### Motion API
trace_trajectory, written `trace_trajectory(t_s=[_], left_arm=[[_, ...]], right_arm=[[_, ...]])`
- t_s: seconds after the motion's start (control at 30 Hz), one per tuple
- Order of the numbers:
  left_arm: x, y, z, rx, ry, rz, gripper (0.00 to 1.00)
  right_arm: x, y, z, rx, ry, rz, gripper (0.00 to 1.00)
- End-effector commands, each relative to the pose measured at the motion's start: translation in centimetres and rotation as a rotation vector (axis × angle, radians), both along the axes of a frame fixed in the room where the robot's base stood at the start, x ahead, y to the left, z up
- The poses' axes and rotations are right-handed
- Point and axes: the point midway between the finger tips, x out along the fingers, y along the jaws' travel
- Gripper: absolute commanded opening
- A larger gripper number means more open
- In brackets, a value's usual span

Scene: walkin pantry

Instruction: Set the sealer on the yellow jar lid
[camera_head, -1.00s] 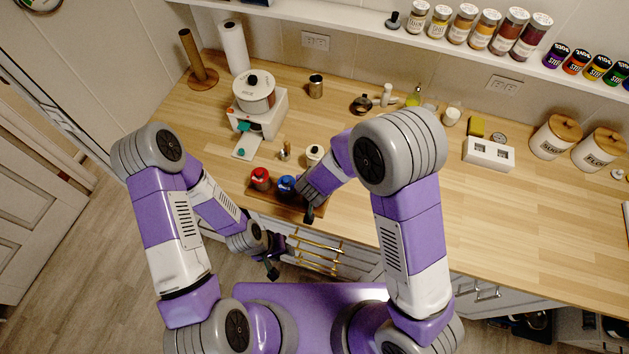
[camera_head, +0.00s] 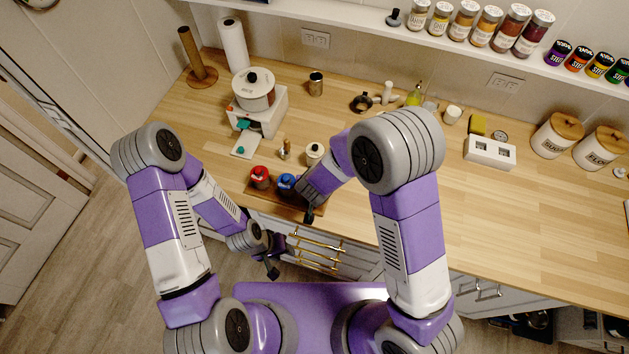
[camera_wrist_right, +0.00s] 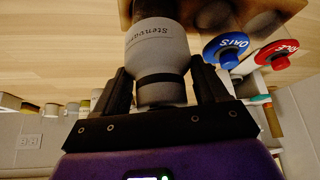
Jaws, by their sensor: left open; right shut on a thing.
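My right gripper (camera_wrist_right: 163,92) is shut on the sealer (camera_wrist_right: 160,50), a white cylinder with dark lettering and a dark band. In the head view my right arm hides the sealer and most of that gripper, which is at the right end of the jar board (camera_head: 262,196). Jars with a red lid (camera_head: 260,171) and a blue lid (camera_head: 287,181) stand on the board; both lids also show in the wrist view, the blue (camera_wrist_right: 226,50) nearer. No yellow lid shows, so I cannot tell whether the sealer touches it. My left gripper (camera_head: 272,270) is open and empty before the counter.
A white appliance with a pot (camera_head: 254,92) stands behind the board. A small cream-coloured jar (camera_head: 314,153) and a small brass-coloured item (camera_head: 285,150) are close behind the lids. A white double-socketed block (camera_head: 489,152) stands right. The counter's right front is clear.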

Motion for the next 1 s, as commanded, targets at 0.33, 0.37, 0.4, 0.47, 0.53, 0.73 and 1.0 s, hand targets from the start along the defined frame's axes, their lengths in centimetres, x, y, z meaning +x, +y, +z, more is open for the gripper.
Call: trace_trajectory(t_s=[0.33, 0.37, 0.4, 0.47, 0.53, 0.73, 1.0], left_arm=[[0.0, 0.0, -0.2, 0.000, 0.000, 0.000, 0.43], [0.0, 0.0, -0.2, 0.000, 0.000, 0.000, 0.43], [0.0, 0.0, -0.2, 0.000, 0.000, 0.000, 0.43], [0.0, 0.0, -0.2, 0.000, 0.000, 0.000, 0.43], [0.0, 0.0, -0.2, 0.000, 0.000, 0.000, 0.43], [0.0, 0.0, -0.1, 0.000, 0.000, 0.000, 0.43], [0.0, 0.0, 1.1, 0.000, 0.000, 0.000, 0.43]], right_arm=[[0.0, 0.0, -0.2, 0.000, -0.001, 0.000, 0.96], [0.0, 0.0, -0.2, 0.000, -0.001, 0.000, 1.00], [0.0, 0.0, -0.2, 0.000, -0.001, 0.000, 1.00], [0.0, 0.0, -0.3, 0.000, -0.001, 0.000, 1.00], [0.0, 0.0, -0.3, 0.000, 0.001, 0.000, 1.00], [0.0, 0.0, -0.3, 0.000, 0.001, 0.000, 1.00], [0.0, 0.0, 0.9, 0.000, 0.001, 0.000, 1.00]])
